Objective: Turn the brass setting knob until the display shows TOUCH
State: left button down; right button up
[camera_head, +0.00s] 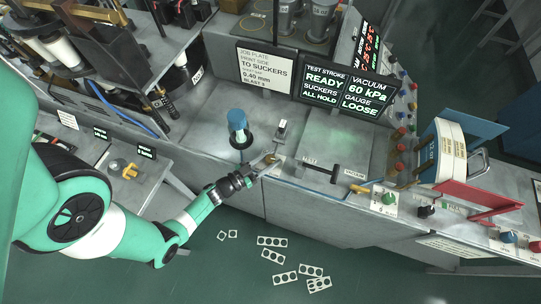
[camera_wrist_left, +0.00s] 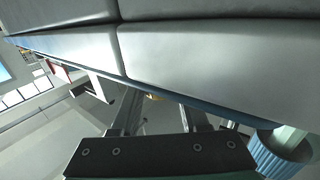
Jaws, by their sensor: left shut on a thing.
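The display (camera_head: 337,91) at the back of the bench reads TEST STROKE READY, SUCKERS ALL HOLD, VACUUM 60 kPa and GAUGE LOOSE. My left gripper (camera_head: 270,162) reaches in from the left to the bench's front edge, its fingers shut at the brass setting knob. The knob is mostly hidden by the fingers in the head view. In the left wrist view a small brass-coloured patch of the knob (camera_wrist_left: 153,97) shows between the two fingers (camera_wrist_left: 160,112). My right gripper is not in view.
A blue cup-shaped piece (camera_head: 238,125) stands left of the gripper. A small upright lever (camera_head: 282,128) and a black T-handle (camera_head: 335,172) are close by. A sign plate (camera_head: 265,70) stands behind. Punched white cards (camera_head: 285,278) lie on the green floor.

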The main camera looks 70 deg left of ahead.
pick_arm(q)
jog(key=shift+c, duration=2.1)
grip_release()
jog(key=shift+s, duration=0.1)
jog(key=p+v, duration=0.1)
jog(key=v, duration=1)
jog(key=shift+s, duration=0.2)
